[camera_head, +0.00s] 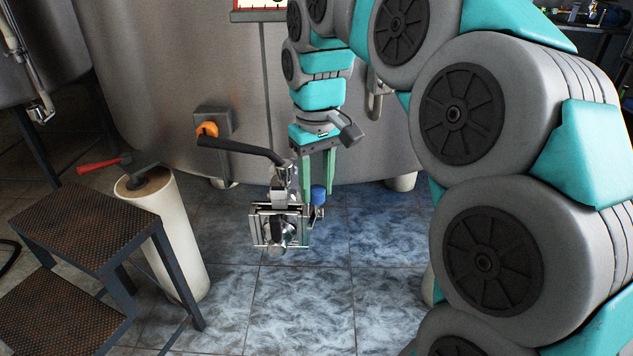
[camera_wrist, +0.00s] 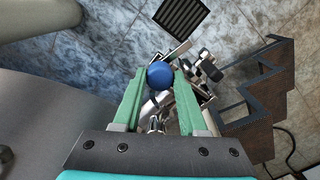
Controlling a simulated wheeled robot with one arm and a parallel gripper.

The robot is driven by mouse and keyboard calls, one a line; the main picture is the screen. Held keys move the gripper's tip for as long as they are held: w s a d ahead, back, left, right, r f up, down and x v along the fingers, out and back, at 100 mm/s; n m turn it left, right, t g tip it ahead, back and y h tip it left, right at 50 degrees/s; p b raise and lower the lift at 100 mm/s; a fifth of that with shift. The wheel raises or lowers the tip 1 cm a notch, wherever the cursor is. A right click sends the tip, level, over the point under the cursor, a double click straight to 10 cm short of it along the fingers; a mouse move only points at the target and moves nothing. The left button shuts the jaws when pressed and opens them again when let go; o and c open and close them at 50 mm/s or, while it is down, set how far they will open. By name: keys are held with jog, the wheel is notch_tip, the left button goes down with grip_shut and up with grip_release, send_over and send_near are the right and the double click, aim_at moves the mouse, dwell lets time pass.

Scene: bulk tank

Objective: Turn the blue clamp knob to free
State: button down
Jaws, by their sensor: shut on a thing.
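The blue clamp knob (camera_head: 318,194) is at the right side of a metal valve assembly (camera_head: 278,224) low on the front of the steel tank. My gripper (camera_head: 319,183) comes down from above with its two green fingers at the knob. In the wrist view the round blue knob (camera_wrist: 160,75) sits between the fingertips of my gripper (camera_wrist: 160,72), which are shut on it. A long black lever handle (camera_head: 242,149) sticks out to the left from the top of the valve. The clamp parts below the knob are partly hidden.
A grey box with an orange knob (camera_head: 207,129) is on the tank wall. A white cylinder (camera_head: 165,232) and dark metal steps (camera_head: 85,226) stand at the left. A floor drain grate (camera_wrist: 181,17) lies near the valve. The tiled floor in front is clear.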

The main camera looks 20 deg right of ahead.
aim_at(317, 189)
jog(key=shift+n, duration=1.2)
jog(key=shift+c, duration=2.3)
grip_release()
jog(key=shift+r, duration=0.1)
jog(key=shift+r, duration=3.8)
jog(key=s+f+m+g, duration=0.1)
jog(key=s+f+m, duration=0.1)
jog(key=s+f, duration=0.8)
jog(key=s+f+m, duration=0.3)
jog(key=s+f, duration=0.8)
jog(key=s, duration=0.5)
jog(key=shift+f+g, duration=0.2)
jog(key=shift+g, duration=0.2)
